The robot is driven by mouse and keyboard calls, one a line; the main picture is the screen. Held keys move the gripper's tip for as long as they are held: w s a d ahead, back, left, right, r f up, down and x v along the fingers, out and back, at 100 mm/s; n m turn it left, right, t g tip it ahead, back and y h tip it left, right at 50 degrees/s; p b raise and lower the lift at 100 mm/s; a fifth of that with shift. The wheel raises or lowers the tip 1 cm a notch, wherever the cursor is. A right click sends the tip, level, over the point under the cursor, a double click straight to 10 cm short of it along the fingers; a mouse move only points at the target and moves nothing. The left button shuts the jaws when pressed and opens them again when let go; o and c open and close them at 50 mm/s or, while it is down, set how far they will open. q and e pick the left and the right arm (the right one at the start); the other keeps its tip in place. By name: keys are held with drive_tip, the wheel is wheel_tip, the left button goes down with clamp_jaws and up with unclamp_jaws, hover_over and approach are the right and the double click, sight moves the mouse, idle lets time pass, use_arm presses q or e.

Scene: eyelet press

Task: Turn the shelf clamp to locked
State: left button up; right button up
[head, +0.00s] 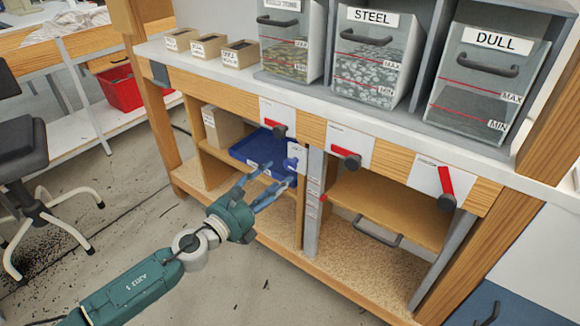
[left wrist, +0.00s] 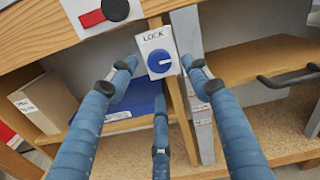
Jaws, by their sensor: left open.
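The shelf clamp is a blue round knob (left wrist: 160,62) on a white plate marked LOCK, on the post between the two shelf bays. Its small white mark appears to point right, while the word LOCK is above the knob. In the head view the knob (head: 291,163) is small and partly hard to make out. My left gripper (head: 279,175) is open and empty in front of the plate. In the left wrist view its two upper fingers (left wrist: 158,68) stand either side of the plate, with the third finger below. Contact with the knob cannot be seen. My right gripper is not in view.
A blue tray (head: 249,149) lies on the left shelf beside a cardboard box (head: 222,128). Red-handled switches (head: 278,131) line the bench front above. The right shelf (head: 380,208) has a grey handle. Labelled bins (head: 372,60) stand on the bench top.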

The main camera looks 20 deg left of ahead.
sight(289, 167)
use_arm(q)
drive_tip(key=x, duration=0.5)
drive_tip(key=shift+w+d, duration=0.1)
drive_tip(key=shift+w, duration=0.3)
drive_tip(key=shift+w+d, duration=0.25)
drive_tip(key=shift+w, duration=0.25)
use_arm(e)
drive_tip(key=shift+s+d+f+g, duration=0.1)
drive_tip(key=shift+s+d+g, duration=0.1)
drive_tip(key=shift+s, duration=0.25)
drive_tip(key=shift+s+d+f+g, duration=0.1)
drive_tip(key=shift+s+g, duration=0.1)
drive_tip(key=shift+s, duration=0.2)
use_arm(q)
drive_tip(key=c, duration=1.2)
